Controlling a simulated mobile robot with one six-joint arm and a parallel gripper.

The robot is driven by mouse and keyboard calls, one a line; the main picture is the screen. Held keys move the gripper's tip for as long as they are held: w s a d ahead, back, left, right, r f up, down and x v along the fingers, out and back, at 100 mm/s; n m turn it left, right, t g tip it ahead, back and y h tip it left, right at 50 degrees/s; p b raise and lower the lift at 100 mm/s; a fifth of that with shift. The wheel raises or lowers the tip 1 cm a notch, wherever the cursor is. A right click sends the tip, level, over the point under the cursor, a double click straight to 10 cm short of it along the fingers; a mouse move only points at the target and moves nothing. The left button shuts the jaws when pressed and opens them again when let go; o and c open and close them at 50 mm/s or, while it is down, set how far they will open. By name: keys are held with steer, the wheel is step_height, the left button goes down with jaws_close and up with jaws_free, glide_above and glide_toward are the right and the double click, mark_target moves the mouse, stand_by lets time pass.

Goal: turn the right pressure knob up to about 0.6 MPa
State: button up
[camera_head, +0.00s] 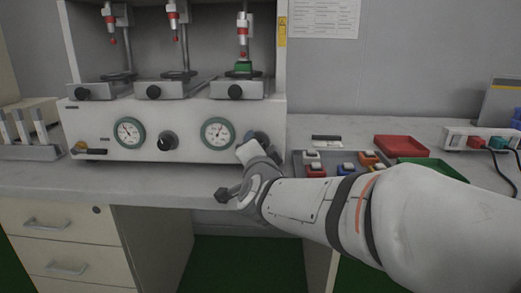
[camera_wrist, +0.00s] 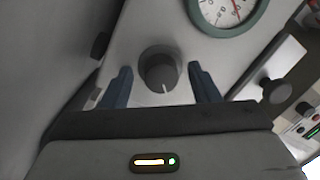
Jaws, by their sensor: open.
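The right pressure knob (camera_wrist: 158,66) is dark and round with a pale pointer mark. It stands out from the white panel in the wrist view, between the two blue fingers of my open gripper (camera_wrist: 160,77), with a gap on both sides. In the head view my gripper (camera_head: 258,147) is at the panel's right end and hides most of that knob. The right gauge (camera_head: 217,133) is a white dial with a green rim, left of my gripper. Part of it shows at the top of the wrist view (camera_wrist: 228,12); its reading is too small to tell.
The left gauge (camera_head: 129,132) and left knob (camera_head: 167,140) are on the same panel. Several dark round knobs sit above on the machine (camera_head: 235,92). A tray of coloured switches (camera_head: 343,168), a red tray (camera_head: 402,147) and a green tray (camera_head: 433,165) lie right on the bench.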

steer(key=s+p, duration=0.1)
steer(key=s, duration=0.2)
steer(key=s+p, duration=0.1)
steer(key=s, duration=0.3)
steer(key=shift+d+r+p, duration=0.15)
steer(key=shift+d+p, duration=0.05)
steer(key=shift+p, duration=0.2)
steer(key=shift+s, duration=0.4)
